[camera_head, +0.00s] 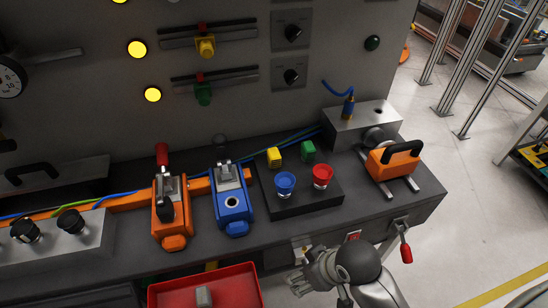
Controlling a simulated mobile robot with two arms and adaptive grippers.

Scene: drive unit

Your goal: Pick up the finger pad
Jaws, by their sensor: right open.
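A small grey block (203,297), which looks like the finger pad, stands in a red tray (240,271) at the bottom of the view. The tray's near part is cut off by the frame edge. My right gripper (298,272) is to the right of the tray, in front of the bench's front face. It is open, and I see nothing between its fingers. It is apart from the grey block. My left gripper is not in view.
A red-handled lever (405,252) sticks out at the front right. Open floor lies right.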

